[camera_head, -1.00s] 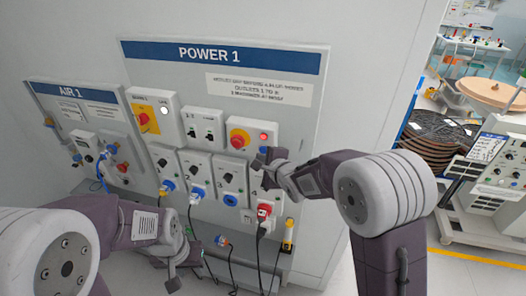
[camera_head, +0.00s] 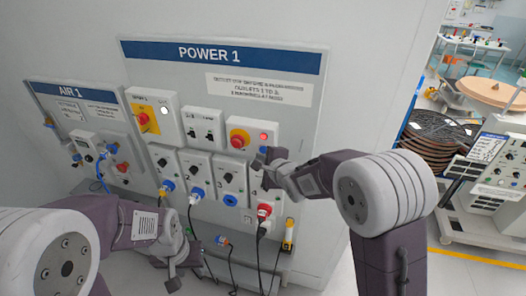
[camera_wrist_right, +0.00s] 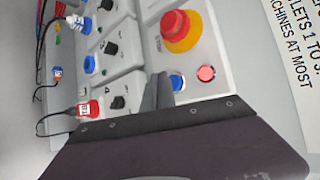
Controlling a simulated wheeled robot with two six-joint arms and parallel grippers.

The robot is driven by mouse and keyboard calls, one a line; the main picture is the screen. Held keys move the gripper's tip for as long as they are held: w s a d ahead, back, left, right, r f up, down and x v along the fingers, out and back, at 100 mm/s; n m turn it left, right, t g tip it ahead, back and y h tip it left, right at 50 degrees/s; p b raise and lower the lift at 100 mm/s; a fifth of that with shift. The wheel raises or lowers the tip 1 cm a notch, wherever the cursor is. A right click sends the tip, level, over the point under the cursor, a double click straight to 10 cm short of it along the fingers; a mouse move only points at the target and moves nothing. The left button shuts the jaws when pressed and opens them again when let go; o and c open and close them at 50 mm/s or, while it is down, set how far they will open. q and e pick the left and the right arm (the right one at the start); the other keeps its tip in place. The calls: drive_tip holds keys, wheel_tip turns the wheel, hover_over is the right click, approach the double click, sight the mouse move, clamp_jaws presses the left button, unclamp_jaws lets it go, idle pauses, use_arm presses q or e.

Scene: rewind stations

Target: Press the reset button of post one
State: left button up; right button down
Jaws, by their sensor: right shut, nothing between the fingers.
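The POWER 1 panel (camera_head: 300,120) stands ahead on the wall. Its upper right box carries a red mushroom knob on a yellow plate (camera_head: 239,138), a lit red lamp (camera_head: 263,137) and a small blue button (camera_wrist_right: 178,82), which the wrist view shows between my fingertips and the lamp. My right gripper (camera_head: 264,160) is shut and empty, just below the lamp. In the right wrist view its fingertips (camera_wrist_right: 158,90) appear right beside the blue button and partly overlap its edge; I cannot tell if they touch it. My left gripper (camera_head: 174,270) hangs low at the left, away from the panel's buttons.
Below are several outlet boxes with blue plugs (camera_head: 197,192) and a red plug (camera_head: 264,211) with hanging cables. The AIR 1 panel (camera_head: 75,94) is at the left. A second red knob on yellow (camera_head: 144,119) sits at the upper left.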

idle(0.5)
drive_tip(key=shift+w+d+p, duration=0.15)
drive_tip(key=shift+w+p, duration=0.15)
drive_tip(key=shift+w, duration=0.1)
drive_tip(key=shift+w+d+p, duration=0.1)
drive_tip(key=shift+w+p, duration=0.25)
idle(0.8)
drive_tip(key=shift+s, duration=0.1)
drive_tip(key=shift+s+a+b, duration=0.2)
drive_tip(key=shift+s+b, duration=0.15)
drive_tip(key=shift+s, duration=0.3)
drive_tip(key=shift+s+a, duration=0.1)
